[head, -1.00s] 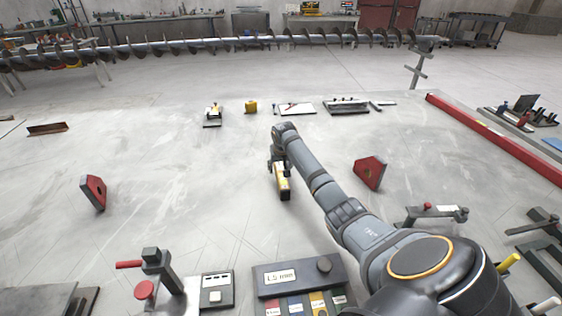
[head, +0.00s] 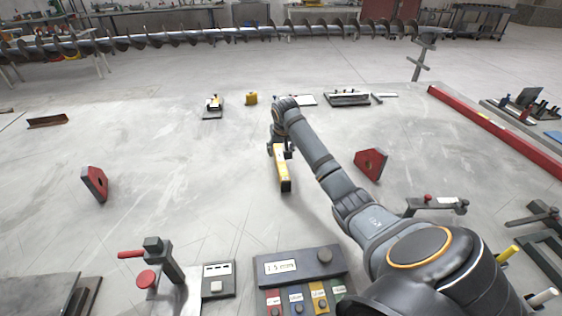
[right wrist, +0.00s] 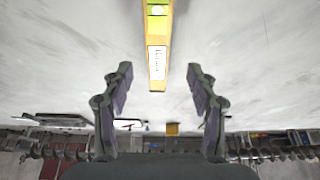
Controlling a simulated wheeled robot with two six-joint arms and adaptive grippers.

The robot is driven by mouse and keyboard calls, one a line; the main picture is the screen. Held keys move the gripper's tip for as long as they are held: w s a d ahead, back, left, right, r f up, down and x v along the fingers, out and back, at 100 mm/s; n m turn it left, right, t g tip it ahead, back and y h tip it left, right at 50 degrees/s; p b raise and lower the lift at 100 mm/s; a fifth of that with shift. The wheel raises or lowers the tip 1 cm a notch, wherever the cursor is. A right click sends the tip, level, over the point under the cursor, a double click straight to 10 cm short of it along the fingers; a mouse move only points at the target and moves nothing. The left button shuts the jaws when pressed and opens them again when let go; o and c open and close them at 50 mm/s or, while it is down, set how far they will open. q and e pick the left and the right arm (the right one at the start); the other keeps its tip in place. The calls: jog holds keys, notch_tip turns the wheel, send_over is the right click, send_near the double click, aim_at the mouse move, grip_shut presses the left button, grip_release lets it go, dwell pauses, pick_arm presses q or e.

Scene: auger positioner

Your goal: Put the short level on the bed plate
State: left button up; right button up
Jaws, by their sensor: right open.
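The short level (head: 283,172) is a yellow bar with a dark near end. It appears to rest on the pale grey bed plate (head: 180,170), near its middle, pointing roughly toward me. My right gripper (head: 281,150) is just above and beyond its far end. In the right wrist view my right gripper (right wrist: 157,72) has its fingers wide apart. There the level (right wrist: 158,45) comes down from the top edge, its end centred between the fingers with clear gaps on both sides. My left gripper is not in view.
Red angle blocks stand left (head: 95,184) and right (head: 370,163) of the level. A red-handled clamp (head: 155,262) and a control box with a display (head: 297,268) are at the near edge. A long red bar (head: 495,130) lies right. Plate around the level is clear.

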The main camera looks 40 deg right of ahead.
aim_at(281, 160)
jog(key=x, duration=0.3)
jog(key=shift+d+f, duration=0.1)
jog(key=shift+f, duration=0.25)
jog(key=x, duration=0.5)
jog(key=shift+s+f, duration=0.2)
jog(key=shift+f, duration=0.05)
jog(key=shift+r, duration=0.15)
jog(key=c, duration=0.3)
grip_shut()
